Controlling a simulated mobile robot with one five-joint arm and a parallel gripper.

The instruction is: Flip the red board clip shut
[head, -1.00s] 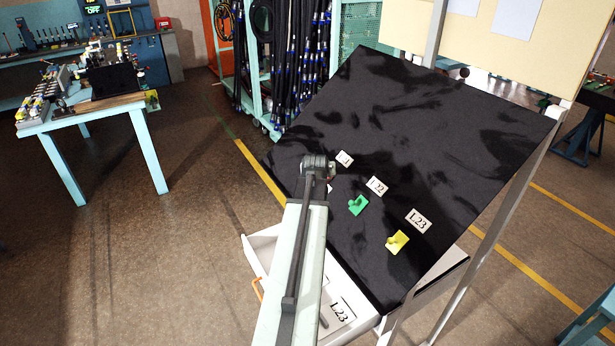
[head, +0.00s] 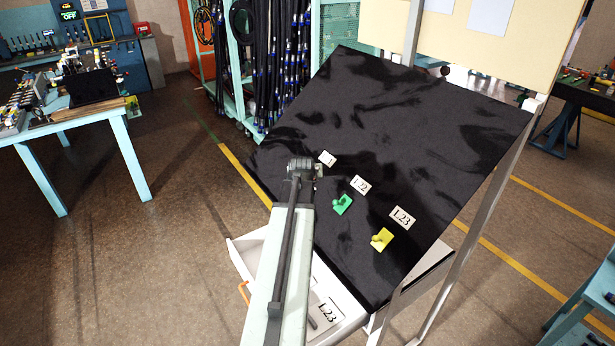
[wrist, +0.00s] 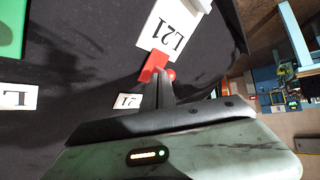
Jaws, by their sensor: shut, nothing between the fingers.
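The red board clip (wrist: 152,67) shows in the wrist view on the black sloping board (head: 410,125), with a round red knob (wrist: 171,75) at its side. A large white L21 card (wrist: 165,35) reaches up to the clip. My gripper (wrist: 160,84) is shut and empty, its tips right at the clip's lower edge beside the knob; I cannot tell whether they touch. A small L21 label (wrist: 127,100) lies left of the fingers. In the head view my arm hides the red clip and my fingertips.
A green clip (head: 342,204) and a yellow clip (head: 382,239) sit on the board near the labels L22 (head: 361,185) and L23 (head: 402,217). Below the board, an open white drawer (head: 247,262) holds an L23 card (head: 327,312). Floor left of the drawer is clear.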

